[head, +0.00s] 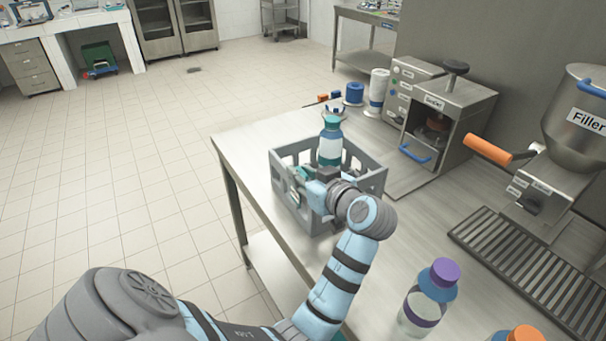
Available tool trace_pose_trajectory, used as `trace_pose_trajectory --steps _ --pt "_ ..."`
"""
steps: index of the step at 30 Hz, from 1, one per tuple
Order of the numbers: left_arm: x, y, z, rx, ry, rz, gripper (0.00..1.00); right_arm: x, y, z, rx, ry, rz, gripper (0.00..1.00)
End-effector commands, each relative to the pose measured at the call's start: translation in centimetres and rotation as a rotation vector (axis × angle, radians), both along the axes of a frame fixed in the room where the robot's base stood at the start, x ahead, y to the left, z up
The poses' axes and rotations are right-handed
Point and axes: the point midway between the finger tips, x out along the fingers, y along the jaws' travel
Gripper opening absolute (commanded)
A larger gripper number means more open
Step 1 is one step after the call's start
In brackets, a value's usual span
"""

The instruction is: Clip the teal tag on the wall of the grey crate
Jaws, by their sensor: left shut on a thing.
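The grey crate (371,183) stands on the steel table near its left edge. A bottle with a teal cap and teal band (330,145) stands upright in it. My left gripper (304,180) is at the crate's near left wall, shut on the teal tag (302,172), of which only a small part shows. The gripper and wrist hide much of the tag and of the near wall. I cannot tell whether the tag sits on the wall's rim or only beside it. My right gripper is not in view.
A bottle with a purple cap (430,300) and an orange cap (525,334) are at the front right. The capper machine (445,115) stands behind the crate, the filler (575,130) with its drip grate (530,275) at the right. Blue and white spools (354,94) are at the back.

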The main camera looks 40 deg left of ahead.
Motion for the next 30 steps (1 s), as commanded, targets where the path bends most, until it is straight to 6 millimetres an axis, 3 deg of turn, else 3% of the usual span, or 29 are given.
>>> trace_pose_trajectory --steps 10,11,15,25,30 --pt "0.0 0.0 -0.4 0.000 0.000 0.000 0.02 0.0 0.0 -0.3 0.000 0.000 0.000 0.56" --pt "0.0 0.0 -0.4 0.000 0.000 0.000 0.23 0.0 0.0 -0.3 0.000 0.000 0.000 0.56" --pt "0.0 0.0 -0.3 0.000 0.000 0.000 0.44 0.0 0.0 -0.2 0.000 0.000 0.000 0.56" --pt "0.0 0.0 0.0 0.000 -0.001 0.000 0.44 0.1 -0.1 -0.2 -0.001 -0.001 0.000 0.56" --pt "0.1 0.0 3.2 -0.001 -0.007 0.000 0.44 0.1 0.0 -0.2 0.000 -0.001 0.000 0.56"
